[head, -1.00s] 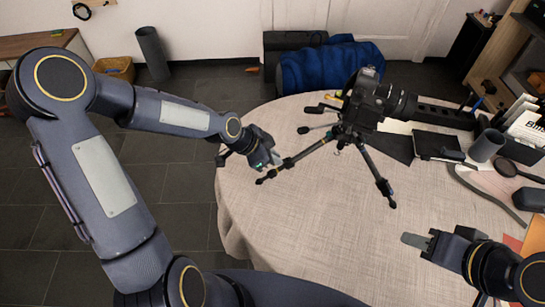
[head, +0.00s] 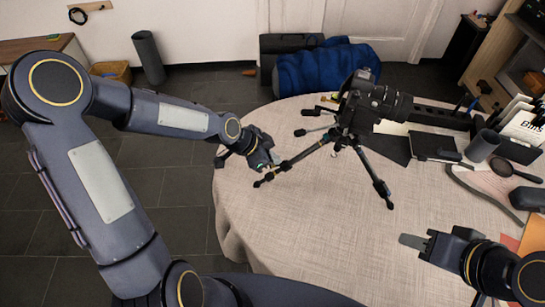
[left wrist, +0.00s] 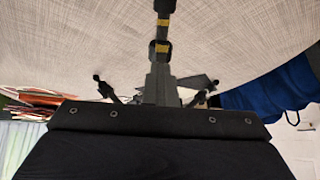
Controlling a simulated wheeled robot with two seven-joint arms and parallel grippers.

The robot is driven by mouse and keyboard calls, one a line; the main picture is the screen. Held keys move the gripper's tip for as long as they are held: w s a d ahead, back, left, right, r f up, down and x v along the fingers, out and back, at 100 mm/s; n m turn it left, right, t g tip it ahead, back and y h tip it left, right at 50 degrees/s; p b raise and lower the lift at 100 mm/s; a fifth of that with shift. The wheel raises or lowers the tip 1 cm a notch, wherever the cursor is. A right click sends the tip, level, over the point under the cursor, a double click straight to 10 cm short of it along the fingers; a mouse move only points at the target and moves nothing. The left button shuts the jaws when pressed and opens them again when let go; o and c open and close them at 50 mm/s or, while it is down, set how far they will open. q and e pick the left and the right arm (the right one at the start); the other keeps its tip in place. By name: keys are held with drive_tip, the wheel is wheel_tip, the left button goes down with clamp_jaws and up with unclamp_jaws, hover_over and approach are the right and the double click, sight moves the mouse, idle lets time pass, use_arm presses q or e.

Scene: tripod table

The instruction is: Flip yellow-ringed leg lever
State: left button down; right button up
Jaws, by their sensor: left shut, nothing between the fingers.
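A black camera (head: 372,105) stands on a dark tripod (head: 345,135) on the round table. One tripod leg (head: 303,157) reaches left toward my left gripper (head: 276,162). In the left wrist view this leg (left wrist: 162,8) carries yellow rings (left wrist: 161,47), directly in front of the shut fingers (left wrist: 160,85). The fingers are empty; whether they touch the leg or its lever I cannot tell. The lever is not clearly distinguishable. My right gripper (head: 412,242) is over the table's front right, away from the tripod; its finger gap is not visible.
The cloth-covered table (head: 300,225) is clear at front and centre. A tablet (head: 436,147), a grey cup (head: 482,146) and a magnifier (head: 518,175) lie to the right. A blue bundle (head: 325,72) is behind the table.

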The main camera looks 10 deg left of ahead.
use_arm(q)
drive_tip(key=shift+w+d+r, duration=0.15)
drive_tip(key=shift+d+r, duration=0.15)
drive_tip(key=shift+d, duration=0.05)
idle(0.3)
drive_tip(key=c, duration=2.1)
unclamp_jaws()
drive_tip(key=shift+o, duration=0.9)
drive_tip(key=shift+r, duration=0.1)
drive_tip(key=p+v, duration=0.4)
drive_tip(key=v, duration=0.2)
drive_tip(key=shift+p, duration=0.3)
